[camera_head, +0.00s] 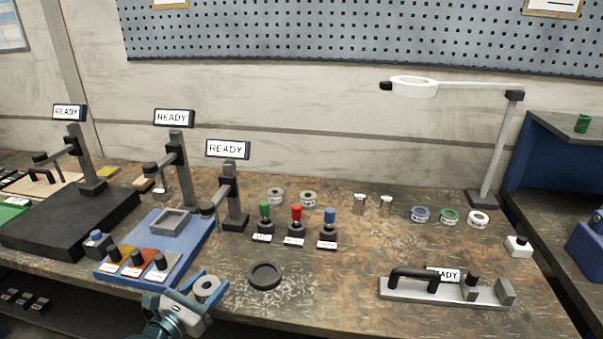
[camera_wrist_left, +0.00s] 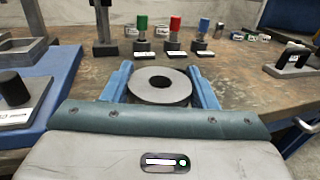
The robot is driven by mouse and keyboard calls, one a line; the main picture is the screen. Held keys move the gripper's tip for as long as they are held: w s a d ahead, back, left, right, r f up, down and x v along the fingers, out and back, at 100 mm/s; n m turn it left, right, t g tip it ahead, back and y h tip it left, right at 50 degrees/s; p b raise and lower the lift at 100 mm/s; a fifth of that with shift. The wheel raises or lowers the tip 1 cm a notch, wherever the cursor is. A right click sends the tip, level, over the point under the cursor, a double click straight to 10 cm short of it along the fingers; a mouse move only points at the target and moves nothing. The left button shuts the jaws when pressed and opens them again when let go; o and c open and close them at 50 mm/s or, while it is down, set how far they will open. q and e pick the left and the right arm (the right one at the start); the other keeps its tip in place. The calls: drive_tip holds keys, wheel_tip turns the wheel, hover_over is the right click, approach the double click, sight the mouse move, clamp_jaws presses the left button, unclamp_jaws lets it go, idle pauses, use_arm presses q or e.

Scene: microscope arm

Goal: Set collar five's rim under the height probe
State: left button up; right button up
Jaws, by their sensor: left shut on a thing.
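My left gripper (camera_head: 207,289) is shut on a grey collar (camera_head: 206,286) with a dark central hole. The collar (camera_wrist_left: 160,86) lies flat between the blue fingers in the left wrist view, and no number on it is readable. It is held near the table's front edge, right of the blue base plate. Three dark stands with READY displays carry probe-like arms: a left one (camera_head: 76,155), a middle one (camera_head: 178,160) and a right one (camera_head: 232,195). I cannot tell which is the height probe. My right gripper is not in view.
A dark round dish (camera_head: 265,277) lies right of the held collar. Green, red and blue knobs (camera_head: 296,215) stand behind it, with two grey collars (camera_head: 308,198) further back. A handled metal fixture (camera_head: 445,290) lies at right. The table between dish and fixture is clear.

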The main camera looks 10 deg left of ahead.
use_arm(q)
drive_tip(key=shift+s+d, duration=0.25)
drive_tip(key=shift+d, duration=0.15)
drive_tip(key=s+d+n+y, duration=0.3)
drive_tip(key=s+d+y, duration=0.2)
drive_tip(key=s+d, duration=0.2)
drive_tip(key=shift+s+f+n+t+y, duration=0.3)
drive_tip(key=shift+s+t, duration=0.1)
drive_tip(key=shift+s, duration=0.3)
